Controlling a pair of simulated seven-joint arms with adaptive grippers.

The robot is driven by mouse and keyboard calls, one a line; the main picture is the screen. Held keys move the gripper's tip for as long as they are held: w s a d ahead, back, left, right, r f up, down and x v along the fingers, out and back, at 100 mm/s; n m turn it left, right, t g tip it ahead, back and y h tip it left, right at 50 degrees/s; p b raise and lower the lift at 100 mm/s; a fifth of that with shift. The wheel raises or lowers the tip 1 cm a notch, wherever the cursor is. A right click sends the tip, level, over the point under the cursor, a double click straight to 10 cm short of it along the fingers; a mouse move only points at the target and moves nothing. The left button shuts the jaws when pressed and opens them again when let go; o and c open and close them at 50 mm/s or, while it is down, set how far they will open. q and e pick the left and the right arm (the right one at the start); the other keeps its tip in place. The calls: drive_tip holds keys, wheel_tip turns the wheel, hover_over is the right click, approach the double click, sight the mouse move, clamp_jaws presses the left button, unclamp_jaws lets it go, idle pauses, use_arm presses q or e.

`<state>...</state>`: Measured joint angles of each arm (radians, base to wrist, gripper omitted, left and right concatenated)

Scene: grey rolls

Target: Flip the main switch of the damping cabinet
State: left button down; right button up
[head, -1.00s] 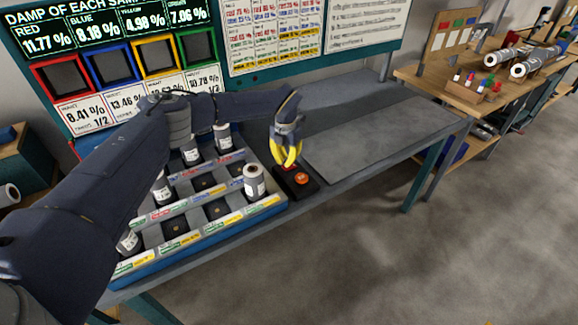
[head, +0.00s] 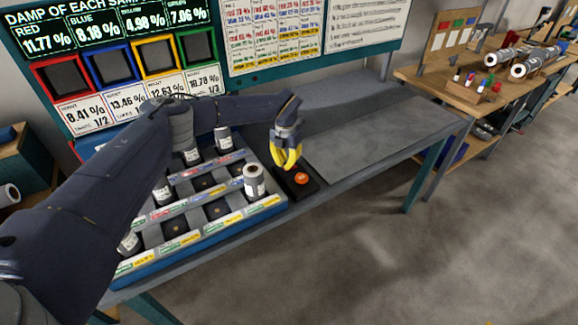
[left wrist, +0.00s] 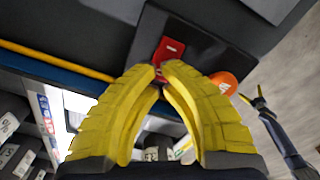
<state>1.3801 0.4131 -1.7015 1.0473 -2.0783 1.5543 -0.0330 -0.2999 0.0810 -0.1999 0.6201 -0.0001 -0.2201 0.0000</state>
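The damping cabinet's switch box is a black panel (head: 308,187) on the bench, right of the roll tray. An orange round button (head: 302,178) sits on it. In the left wrist view, a red rocker switch (left wrist: 172,48) lies on the black panel, just beyond my fingertips, with the orange button (left wrist: 223,83) to its right. My left gripper (head: 286,166) hangs over the panel, yellow fingers together and empty; it hides the red switch in the head view. Whether the fingertips touch the switch, I cannot tell. My right gripper (left wrist: 258,101) shows small at the right of the wrist view.
A blue-edged tray (head: 215,232) with several grey rolls stands left of the panel. A display board (head: 120,60) with coloured frames rises behind it. The grey bench top (head: 385,130) to the right is clear. A wooden table (head: 440,85) with rolls stands farther right.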

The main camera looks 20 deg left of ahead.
use_arm(q)
drive_tip(key=shift+f, duration=0.85)
idle(0.5)
drive_tip(key=shift+r, duration=3.5)
